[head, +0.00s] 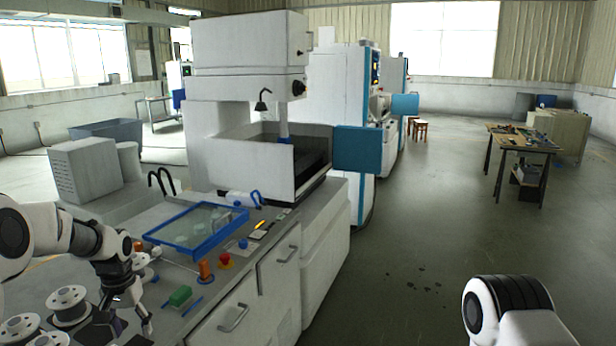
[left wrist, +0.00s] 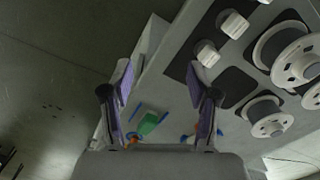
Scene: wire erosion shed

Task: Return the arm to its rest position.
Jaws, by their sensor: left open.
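My left arm comes in from the left in the head view, bent with its gripper pointing down. My left gripper (head: 127,318) is over the near left part of the grey machine bench (head: 222,300), beside white wire spools (head: 68,304). In the left wrist view the fingers of the left gripper (left wrist: 158,84) are spread apart with nothing between them. A green block (head: 180,295) lies on the bench to the right of the gripper. It also shows beyond the fingers in the left wrist view (left wrist: 149,123). Of my right arm, only a white and black link shows at bottom right; its gripper is out of view.
A blue-framed tray (head: 160,243), an orange cylinder (head: 206,270) and a red knob (head: 225,261) are on the bench. A white machine (head: 222,148) with an open tub stands behind. A wooden table (head: 508,146) with tools is far right. The floor (head: 420,235) between is clear.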

